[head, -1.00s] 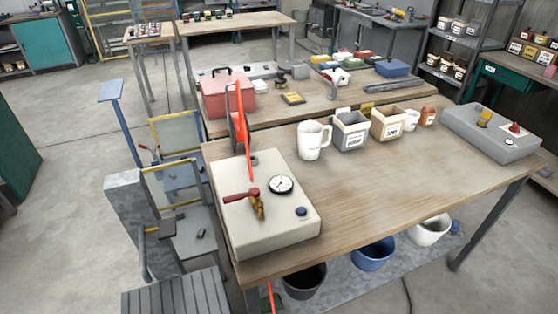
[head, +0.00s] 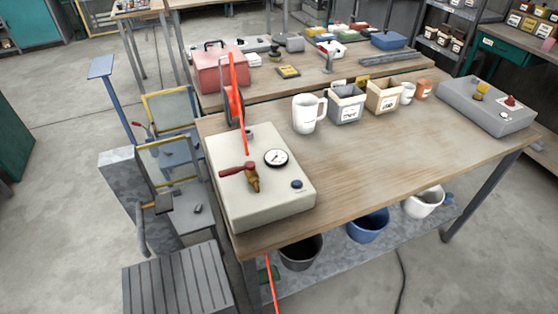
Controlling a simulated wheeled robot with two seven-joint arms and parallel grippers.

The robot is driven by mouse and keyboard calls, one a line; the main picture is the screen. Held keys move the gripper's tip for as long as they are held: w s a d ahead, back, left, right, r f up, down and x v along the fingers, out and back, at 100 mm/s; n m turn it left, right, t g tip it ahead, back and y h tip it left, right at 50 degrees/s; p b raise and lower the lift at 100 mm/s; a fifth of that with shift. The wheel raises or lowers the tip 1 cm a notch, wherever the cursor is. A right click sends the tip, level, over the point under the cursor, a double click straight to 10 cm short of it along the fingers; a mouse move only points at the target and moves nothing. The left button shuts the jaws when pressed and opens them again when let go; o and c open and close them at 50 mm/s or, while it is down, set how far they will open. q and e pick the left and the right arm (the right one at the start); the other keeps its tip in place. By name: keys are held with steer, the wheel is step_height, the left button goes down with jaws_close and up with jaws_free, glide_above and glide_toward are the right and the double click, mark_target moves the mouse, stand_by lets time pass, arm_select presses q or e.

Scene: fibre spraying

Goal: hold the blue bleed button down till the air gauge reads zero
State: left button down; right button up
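The blue bleed button (head: 297,184) sits on the front right part of the top of a cream box (head: 262,208), and nothing touches it. The round air gauge (head: 276,158) is on the same top, behind the button; its white dial is too small to read. A valve with a red handle (head: 238,170) and brass body (head: 253,184) stands left of the gauge. A red hose (head: 240,105) rises behind the box. Neither of my grippers shows in the head view.
The box stands at the left end of a wooden bench (head: 380,165). A white jug (head: 309,113), labelled bins (head: 346,104) and a grey box (head: 486,106) stand along its back and right. The bench's front middle is clear. Buckets (head: 368,225) stand below.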

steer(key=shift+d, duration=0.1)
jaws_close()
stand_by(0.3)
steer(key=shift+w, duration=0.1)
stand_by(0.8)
